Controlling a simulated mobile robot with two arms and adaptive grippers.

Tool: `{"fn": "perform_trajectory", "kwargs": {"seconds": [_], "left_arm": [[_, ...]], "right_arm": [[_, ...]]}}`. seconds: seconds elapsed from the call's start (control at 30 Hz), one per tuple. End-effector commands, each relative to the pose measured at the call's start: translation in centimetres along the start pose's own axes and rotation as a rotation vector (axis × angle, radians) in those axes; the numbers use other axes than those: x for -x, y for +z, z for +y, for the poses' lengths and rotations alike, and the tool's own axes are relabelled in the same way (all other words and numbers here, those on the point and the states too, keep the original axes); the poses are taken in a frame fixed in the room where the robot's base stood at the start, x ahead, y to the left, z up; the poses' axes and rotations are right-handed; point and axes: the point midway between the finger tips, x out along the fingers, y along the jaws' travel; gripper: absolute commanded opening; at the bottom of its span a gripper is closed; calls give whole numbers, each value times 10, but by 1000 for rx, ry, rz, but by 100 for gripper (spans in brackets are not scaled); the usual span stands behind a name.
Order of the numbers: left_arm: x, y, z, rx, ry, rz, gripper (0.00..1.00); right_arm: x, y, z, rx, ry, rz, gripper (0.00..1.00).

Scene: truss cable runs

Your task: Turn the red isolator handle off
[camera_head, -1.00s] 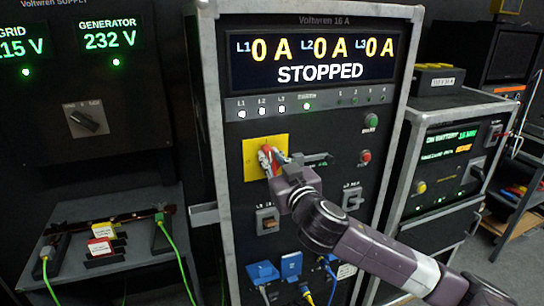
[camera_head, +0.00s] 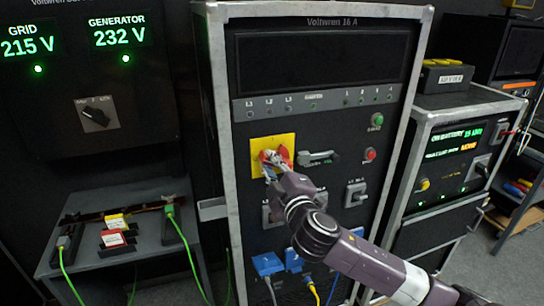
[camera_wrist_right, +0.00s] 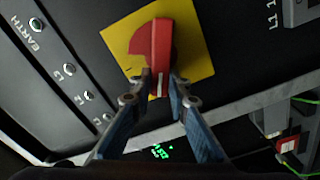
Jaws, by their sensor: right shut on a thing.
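The red isolator handle (camera_head: 286,155) sits on a yellow square plate (camera_head: 259,145) on the front of the Voltwren 16 A cabinet. My right gripper (camera_head: 272,166) is at the handle and covers its middle in the head view. In the right wrist view the handle (camera_wrist_right: 152,48) stands out from the yellow plate (camera_wrist_right: 193,45), and my right gripper (camera_wrist_right: 160,88) has its fingers closed on either side of its near end. The cabinet's display (camera_head: 320,62) is dark and the lamps below it look unlit. My left gripper is not in view.
A grey lever (camera_head: 318,158), a green button (camera_head: 377,119) and a red button (camera_head: 370,154) are close to the right of the handle. Blue connectors with cables (camera_head: 267,264) are lower down. A shelf with green cables (camera_head: 100,245) stands at left.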

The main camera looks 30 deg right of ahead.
Motion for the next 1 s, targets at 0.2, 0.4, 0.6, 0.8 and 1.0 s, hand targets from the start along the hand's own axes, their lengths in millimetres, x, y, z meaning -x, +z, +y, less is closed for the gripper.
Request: {"fn": "perform_trajectory", "kwargs": {"seconds": [0.2, 0.4, 0.6, 0.8, 1.0], "left_arm": [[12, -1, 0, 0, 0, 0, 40], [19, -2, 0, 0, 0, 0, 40], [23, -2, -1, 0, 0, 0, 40], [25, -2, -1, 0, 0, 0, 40], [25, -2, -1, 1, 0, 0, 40]], "right_arm": [[0, 0, -5, 195, -3, -1, 0], [0, 1, -9, 340, -3, 0, 0], [0, 2, -12, 439, -2, 0, 0], [0, 3, -14, 491, -3, 0, 0], [0, 4, -14, 507, -3, 0, 0]]}}
